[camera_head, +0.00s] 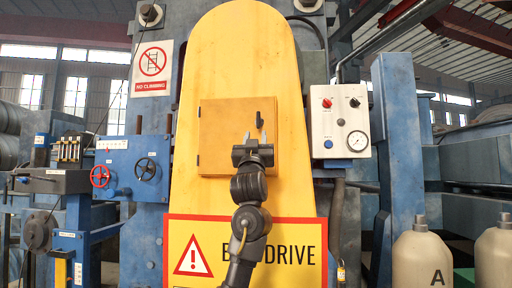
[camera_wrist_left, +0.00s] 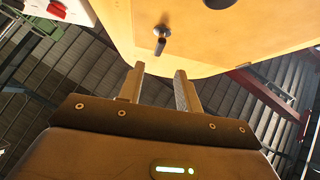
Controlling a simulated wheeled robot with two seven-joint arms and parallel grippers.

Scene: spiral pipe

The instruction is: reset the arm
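My left gripper (camera_head: 253,137) stands in front of the yellow machine housing (camera_head: 245,50), with its fingers pointing up at the small yellow hatch door (camera_head: 213,140). In the left wrist view the two fingers (camera_wrist_left: 158,86) are apart with nothing between them. A dark handle (camera_wrist_left: 161,40) on the yellow panel shows beyond the fingertips, with a gap between. In the head view a dark latch (camera_head: 258,105) sits near the door's upper right, just above the fingers. The door looks closed. My right gripper is in neither view.
A control box (camera_head: 340,121) with buttons and a gauge is on the right. A blue box with red and black handwheels (camera_head: 131,168) is on the left. Beige bottles (camera_head: 421,255) stand at lower right. A warning sign (camera_head: 190,258) lies behind my arm.

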